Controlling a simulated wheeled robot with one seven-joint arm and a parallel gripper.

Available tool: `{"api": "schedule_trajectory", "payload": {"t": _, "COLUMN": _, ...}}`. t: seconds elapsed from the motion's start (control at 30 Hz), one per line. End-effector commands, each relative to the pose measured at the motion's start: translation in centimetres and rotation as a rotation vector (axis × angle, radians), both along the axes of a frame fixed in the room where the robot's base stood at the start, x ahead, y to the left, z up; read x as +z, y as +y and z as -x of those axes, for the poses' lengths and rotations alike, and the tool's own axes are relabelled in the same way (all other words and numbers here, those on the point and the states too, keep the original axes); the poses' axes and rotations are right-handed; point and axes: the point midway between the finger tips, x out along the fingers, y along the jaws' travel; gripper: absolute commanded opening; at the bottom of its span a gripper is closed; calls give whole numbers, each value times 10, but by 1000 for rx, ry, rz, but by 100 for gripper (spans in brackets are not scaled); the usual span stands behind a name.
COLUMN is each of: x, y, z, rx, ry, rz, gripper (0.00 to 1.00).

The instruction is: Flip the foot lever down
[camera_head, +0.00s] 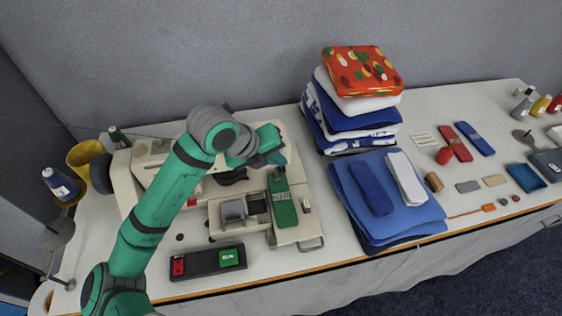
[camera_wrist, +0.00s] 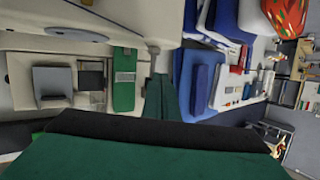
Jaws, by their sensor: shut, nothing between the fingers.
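A cream sewing machine (camera_head: 160,165) stands at the left of the table, partly behind my arm. In the wrist view its rounded cream body (camera_wrist: 55,22) fills the upper left. A long green piece (camera_head: 283,205) lies on the right of its bed; it also shows in the wrist view (camera_wrist: 124,75). I cannot pick out the foot lever for certain. My gripper (camera_head: 277,158) is shut and empty, just above the far end of the green piece in the head view. In the wrist view its fingers (camera_wrist: 161,98) are together, right of that piece.
A black switch box (camera_head: 207,262) with red and green buttons lies in front of the machine. Folded blue cloths (camera_head: 395,225) and a cloth stack (camera_head: 350,125) stand to the right. A yellow cup (camera_head: 85,158) stands at left. A grey wall runs behind.

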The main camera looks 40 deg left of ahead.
Motion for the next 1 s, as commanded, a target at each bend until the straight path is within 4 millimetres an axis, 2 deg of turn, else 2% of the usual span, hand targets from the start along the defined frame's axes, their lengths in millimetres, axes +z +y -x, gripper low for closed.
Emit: {"api": "schedule_trajectory", "payload": {"t": 1.0, "x": -10, "y": -2, "z": 2, "rx": -1, "ry": 1, "rz": 1, "gripper": 0}}
